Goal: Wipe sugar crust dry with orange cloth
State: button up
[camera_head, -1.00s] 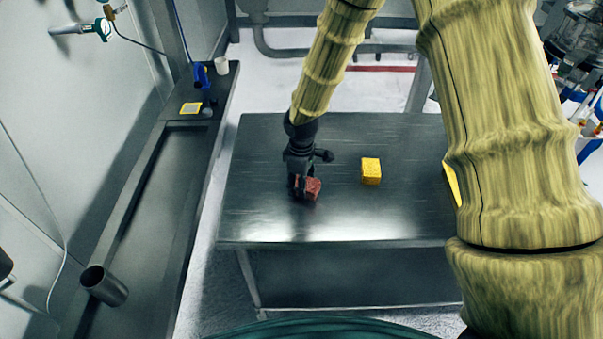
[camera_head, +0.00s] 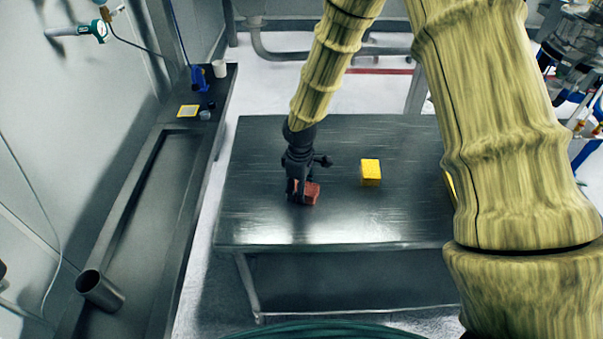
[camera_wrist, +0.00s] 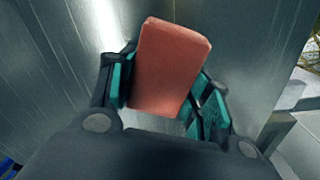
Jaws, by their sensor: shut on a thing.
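A reddish-orange block-shaped piece (camera_head: 311,193), which looks like the orange cloth, is at the fingertips of my gripper (camera_head: 299,190), over the left front part of the metal table. In the wrist view the orange cloth (camera_wrist: 170,66) sits between the two teal-padded fingers of my gripper (camera_wrist: 165,90), which is shut on it. It is at or very near the table top; I cannot tell whether it touches. No sugar crust can be made out on the table.
A yellow block (camera_head: 370,172) stands on the metal table (camera_head: 330,232) to the right of my gripper. A long counter (camera_head: 135,215) at left bears a metal cup (camera_head: 100,290), a white cup (camera_head: 220,69), a yellow-edged square (camera_head: 188,111) and a blue item (camera_head: 200,78). The table's middle front is clear.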

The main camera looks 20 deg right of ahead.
jog(key=shift+s+a, duration=0.15)
jog(key=shift+s, duration=0.1)
notch_tip(320, 180, up, 3)
jog(key=shift+f+p, duration=0.1)
jog(key=shift+p, duration=0.75)
jog(key=shift+r+p, duration=1.95)
jog(key=shift+r, duration=0.75)
